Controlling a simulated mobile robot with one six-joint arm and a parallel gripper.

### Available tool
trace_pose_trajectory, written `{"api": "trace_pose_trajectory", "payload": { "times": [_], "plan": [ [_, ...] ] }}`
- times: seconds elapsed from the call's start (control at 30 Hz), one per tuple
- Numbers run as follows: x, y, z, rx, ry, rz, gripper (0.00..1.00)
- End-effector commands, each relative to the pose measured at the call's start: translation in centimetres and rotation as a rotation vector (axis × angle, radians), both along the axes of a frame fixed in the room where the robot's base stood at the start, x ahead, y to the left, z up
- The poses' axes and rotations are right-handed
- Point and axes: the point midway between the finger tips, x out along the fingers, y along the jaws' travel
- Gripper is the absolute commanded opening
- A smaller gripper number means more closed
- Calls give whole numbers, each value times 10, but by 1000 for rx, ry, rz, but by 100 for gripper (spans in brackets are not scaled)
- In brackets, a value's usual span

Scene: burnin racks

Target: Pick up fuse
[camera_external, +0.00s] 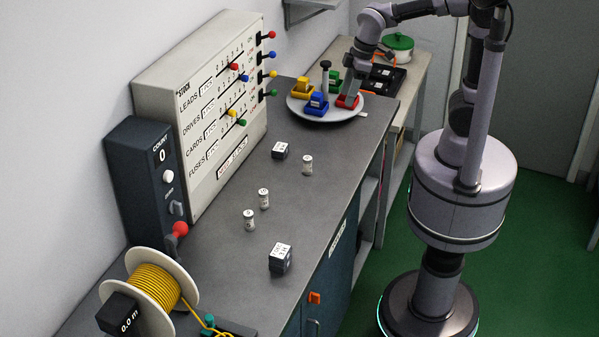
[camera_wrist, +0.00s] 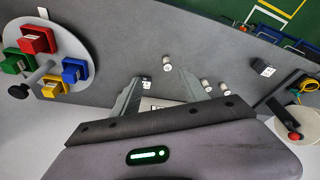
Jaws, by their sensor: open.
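Small white cylinders that look like fuses stand upright on the grey bench: one at the middle right (camera_external: 307,165), two closer to the camera (camera_external: 263,198) (camera_external: 249,220). I cannot tell which the task means by fuse. In the wrist view they show as one white cylinder ahead of the fingers (camera_wrist: 167,64) and two to the right (camera_wrist: 206,85) (camera_wrist: 224,89). My gripper (camera_wrist: 160,92) is open, with nothing between its fingers, above the bench. In the external view my wrist is at the far end by the round tray, and its fingertips are hard to make out.
The round tray (camera_external: 298,108) holds red, blue, yellow and green blocks around a post. Dark labelled boxes (camera_external: 280,150) (camera_external: 281,260) stand on the bench. A stock panel (camera_external: 205,110), a count box (camera_external: 140,190) and a yellow wire spool (camera_external: 112,287) line the left. Bare bench lies between.

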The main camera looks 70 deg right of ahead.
Motion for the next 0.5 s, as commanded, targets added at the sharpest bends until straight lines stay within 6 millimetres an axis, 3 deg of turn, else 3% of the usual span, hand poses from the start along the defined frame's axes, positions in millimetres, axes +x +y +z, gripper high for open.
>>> {"api": "trace_pose_trajectory", "payload": {
  "times": [0.03,0.1,0.2,0.37,0.5],
  "plan": [
    [27,14,-3,-53,45,161,52],
    [59,32,-21,-121,90,397,52],
    [87,53,-48,-180,138,644,52],
    [102,66,-79,-212,168,803,52],
    [102,66,-122,-212,170,808,52]
  ]
}}
